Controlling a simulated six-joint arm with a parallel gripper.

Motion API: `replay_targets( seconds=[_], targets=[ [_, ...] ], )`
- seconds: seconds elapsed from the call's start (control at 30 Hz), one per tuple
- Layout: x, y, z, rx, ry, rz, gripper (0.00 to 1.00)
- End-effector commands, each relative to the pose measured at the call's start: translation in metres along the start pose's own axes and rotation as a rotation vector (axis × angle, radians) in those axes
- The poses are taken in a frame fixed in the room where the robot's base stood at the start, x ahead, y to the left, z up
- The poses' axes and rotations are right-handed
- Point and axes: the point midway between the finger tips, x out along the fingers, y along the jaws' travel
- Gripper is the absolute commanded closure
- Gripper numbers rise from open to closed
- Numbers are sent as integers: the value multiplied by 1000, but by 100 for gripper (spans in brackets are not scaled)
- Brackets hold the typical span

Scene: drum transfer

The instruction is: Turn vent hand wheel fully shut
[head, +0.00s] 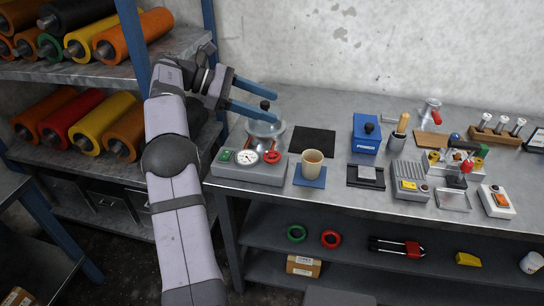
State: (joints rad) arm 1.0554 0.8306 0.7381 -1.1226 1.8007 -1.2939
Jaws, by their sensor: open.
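The vent hand wheel is a small red wheel (271,157) on the right part of a grey control box (247,177), at the front left edge of the bench. A round white gauge (247,157) and a green switch (225,155) sit left of it on the same box. A clear glass dome (264,129) with a black knob (265,104) stands behind the box. My gripper (277,108) has two blue fingers spread apart and empty, pointing right. In the picture the knob shows between the fingers; I cannot tell whether they touch it. The wheel is in front of and below the fingers, apart from them.
A tan cup (312,162) on a blue mat (310,181) stands close right of the box. A black mat (312,141) lies behind the cup. A blue box (366,134) and many small devices fill the bench's right. A roller rack (88,72) stands left.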

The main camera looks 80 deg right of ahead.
Motion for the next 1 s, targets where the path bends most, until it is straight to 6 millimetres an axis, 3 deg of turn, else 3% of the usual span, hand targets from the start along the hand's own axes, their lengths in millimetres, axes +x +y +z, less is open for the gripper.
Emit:
replay_targets(
  seconds=[0.23,0.47,0.67,0.9,1.0],
  targets=[
    [-5,-36,36,-102,-101,45,39],
    [10,-48,34,-245,-215,181,39],
    [31,-55,-4,-399,-266,346,39],
    [56,-70,-96,-593,-191,558,39],
    [53,-67,-124,-595,-118,644,39]
  ],
)
